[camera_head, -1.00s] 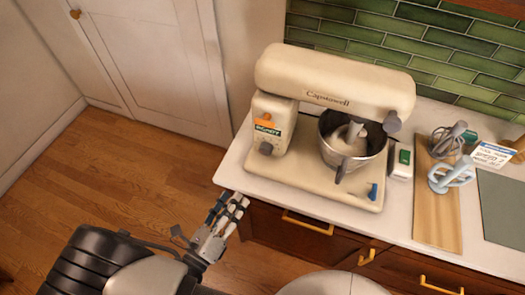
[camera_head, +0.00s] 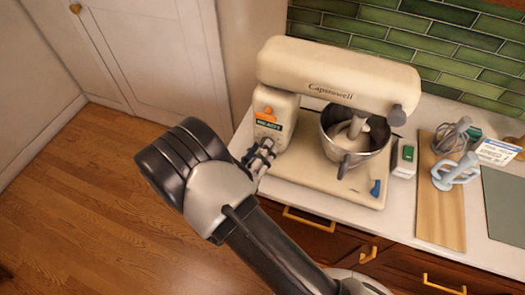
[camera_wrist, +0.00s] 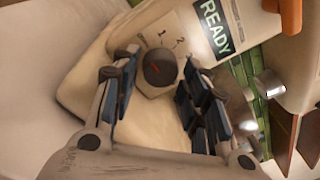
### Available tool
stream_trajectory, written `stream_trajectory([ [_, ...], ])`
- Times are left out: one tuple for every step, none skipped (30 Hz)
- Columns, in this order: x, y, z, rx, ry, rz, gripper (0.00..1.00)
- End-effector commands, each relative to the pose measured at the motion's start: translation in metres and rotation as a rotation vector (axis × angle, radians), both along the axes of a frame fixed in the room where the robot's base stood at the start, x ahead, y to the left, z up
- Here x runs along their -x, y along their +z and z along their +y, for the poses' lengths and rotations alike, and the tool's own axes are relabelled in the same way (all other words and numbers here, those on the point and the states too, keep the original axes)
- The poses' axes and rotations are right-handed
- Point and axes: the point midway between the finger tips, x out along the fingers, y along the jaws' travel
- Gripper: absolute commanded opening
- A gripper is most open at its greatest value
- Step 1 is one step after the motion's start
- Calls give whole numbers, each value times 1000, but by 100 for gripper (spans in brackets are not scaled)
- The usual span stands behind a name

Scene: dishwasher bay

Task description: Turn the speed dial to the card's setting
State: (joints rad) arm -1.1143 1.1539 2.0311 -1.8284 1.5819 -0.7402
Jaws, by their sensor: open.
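The cream stand mixer (camera_head: 335,75) stands on the counter, with an orange lever (camera_head: 267,114) and a "READY" label on its side. The dark round speed dial (camera_wrist: 160,67) shows in the wrist view, with a small red mark and printed marks including 1 and 2 beside it. Exactly where the red mark points is unclear. My gripper (camera_head: 263,150) is open at the dial, its fingers either side of it in the wrist view (camera_wrist: 158,73). Contact cannot be told. In the head view the gripper hides the dial. The white-and-blue card (camera_head: 497,150) stands at right, its text too small to read.
A metal bowl (camera_head: 357,135) sits on the mixer base, with a blue lever (camera_head: 375,188) at its front. A small white box with a green switch (camera_head: 407,153), a wooden board (camera_head: 447,205) and several beater attachments lie right of it. Floor at left is clear.

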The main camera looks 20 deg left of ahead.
Motion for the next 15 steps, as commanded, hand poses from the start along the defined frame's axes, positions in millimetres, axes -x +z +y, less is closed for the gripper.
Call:
stream_trajectory([
  [-3, 0, -1, -1, -1, 0, 41],
  [-4, 0, -1, -1, -1, 0, 41],
  [-5, 0, -1, -1, -1, 0, 41],
  [-5, 0, -1, -1, -1, -1, 41],
  [-6, 0, -1, -1, 0, 0, 41],
  [-6, 0, -1, -1, 0, 0, 41],
  [-6, 0, -1, -1, 0, 0, 41],
  [-6, 0, -1, -1, 0, 0, 41],
  [-6, 0, -1, -1, 0, 0, 41],
  [-6, 0, -1, -1, 0, 0, 41],
  [-6, 0, -1, -1, 0, 0, 41],
  [-6, 0, -1, -1, 0, 0, 38],
  [-5, 0, -1, -1, 0, 0, 36],
  [-5, 0, -1, -1, 0, 0, 34],
  [-5, 0, -1, -1, 0, 0, 31],
])
